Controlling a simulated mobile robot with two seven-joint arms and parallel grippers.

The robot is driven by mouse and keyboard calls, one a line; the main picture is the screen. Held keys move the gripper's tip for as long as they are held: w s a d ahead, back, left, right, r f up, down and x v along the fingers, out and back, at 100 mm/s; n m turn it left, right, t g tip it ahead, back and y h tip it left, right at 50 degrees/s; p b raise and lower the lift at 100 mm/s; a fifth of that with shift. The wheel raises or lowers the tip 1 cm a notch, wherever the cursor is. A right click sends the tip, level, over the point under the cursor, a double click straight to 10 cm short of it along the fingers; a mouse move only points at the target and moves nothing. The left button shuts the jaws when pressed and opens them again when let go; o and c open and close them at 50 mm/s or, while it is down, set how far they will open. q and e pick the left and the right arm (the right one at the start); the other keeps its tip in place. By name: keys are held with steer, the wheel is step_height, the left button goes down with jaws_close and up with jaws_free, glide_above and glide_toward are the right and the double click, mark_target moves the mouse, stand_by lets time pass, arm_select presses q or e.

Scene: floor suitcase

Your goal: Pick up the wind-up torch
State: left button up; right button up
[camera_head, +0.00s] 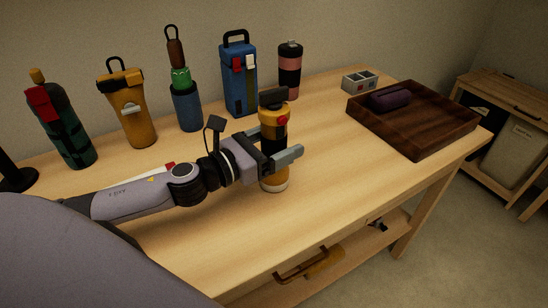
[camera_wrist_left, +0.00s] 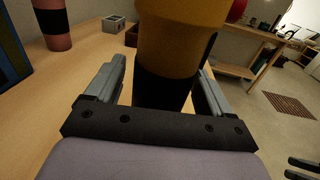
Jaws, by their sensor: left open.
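The likely wind-up torch (camera_head: 273,122) is an upright yellow and black cylinder with a dark top, a red button and a pale base, standing on the table (camera_head: 340,190). My left gripper (camera_head: 284,150) is open, with its fingers on either side of the torch's black middle. In the left wrist view the torch's yellow body (camera_wrist_left: 180,40) rises between the two fingers (camera_wrist_left: 165,90). I cannot tell whether either finger touches it.
Behind stand a green bottle (camera_head: 68,130), a yellow flask (camera_head: 132,110), a blue cup with a green bottle (camera_head: 186,105), a blue case (camera_head: 239,80) and a pink tumbler (camera_head: 289,75). A dark wooden tray (camera_head: 420,140) holding a purple case (camera_head: 390,99) lies right. The front table is clear.

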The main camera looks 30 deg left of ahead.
arm_select(q)
steer(key=shift+w+d, duration=0.25)
steer(key=shift+w, duration=0.15)
steer(key=c, duration=1.2)
steer(key=shift+c, duration=0.2)
steer(key=shift+r, duration=0.1)
